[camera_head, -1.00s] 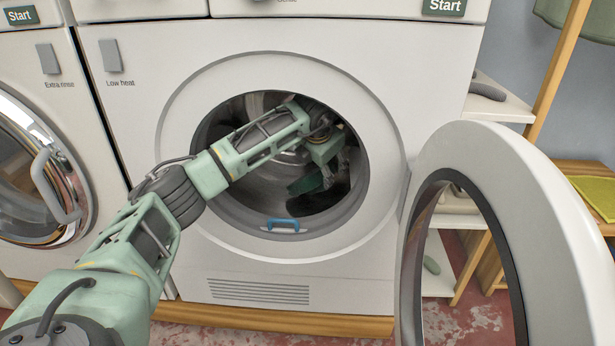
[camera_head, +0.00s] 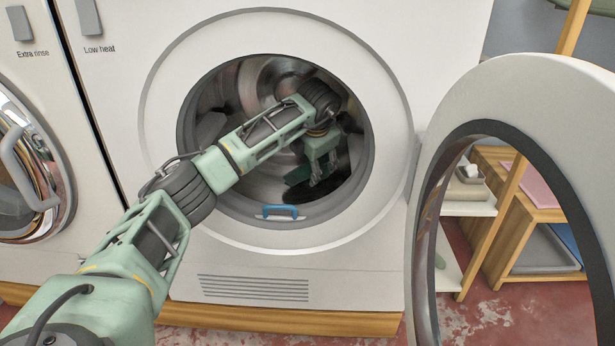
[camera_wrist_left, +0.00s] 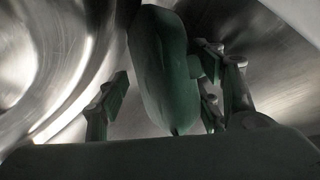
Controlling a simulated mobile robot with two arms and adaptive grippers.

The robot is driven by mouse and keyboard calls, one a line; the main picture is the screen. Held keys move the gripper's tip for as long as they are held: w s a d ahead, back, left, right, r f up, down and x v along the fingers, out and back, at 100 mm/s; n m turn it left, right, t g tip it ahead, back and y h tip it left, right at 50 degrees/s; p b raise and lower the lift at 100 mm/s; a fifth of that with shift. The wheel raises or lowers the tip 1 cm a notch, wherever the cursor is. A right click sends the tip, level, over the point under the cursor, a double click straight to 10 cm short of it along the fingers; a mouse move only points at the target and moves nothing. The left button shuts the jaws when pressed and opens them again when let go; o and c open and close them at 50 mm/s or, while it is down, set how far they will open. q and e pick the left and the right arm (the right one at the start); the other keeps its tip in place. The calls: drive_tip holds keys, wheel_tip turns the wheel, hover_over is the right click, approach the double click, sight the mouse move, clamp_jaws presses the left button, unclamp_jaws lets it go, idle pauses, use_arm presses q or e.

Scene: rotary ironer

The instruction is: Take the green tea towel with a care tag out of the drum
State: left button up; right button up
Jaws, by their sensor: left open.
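The drum (camera_head: 268,85) is open at the front, and my left arm reaches through its round opening. A dark green cloth (camera_head: 297,176) lies low in the drum; it looks like the tea towel, but I cannot make out a care tag. My left gripper (camera_head: 318,182) points down beside it. In the left wrist view the green cloth (camera_wrist_left: 158,65) stands between the spread fingers of my left gripper (camera_wrist_left: 163,88), nearer the right-hand finger. I cannot tell whether it touches that finger. My right gripper is not in view.
The open door (camera_head: 545,100) stands at the right of the opening. A blue-handled piece (camera_head: 280,212) sits on the lower rim. Darker items (camera_head: 345,175) lie in the drum near the gripper. A wooden shelf (camera_head: 505,235) shows behind the door.

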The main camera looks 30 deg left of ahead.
use_arm(q)
drive_tip(key=shift+a, duration=0.1)
drive_tip(key=shift+c, duration=0.5)
drive_tip(key=shift+f, duration=0.1)
drive_tip(key=c, duration=1.4)
clamp_jaws()
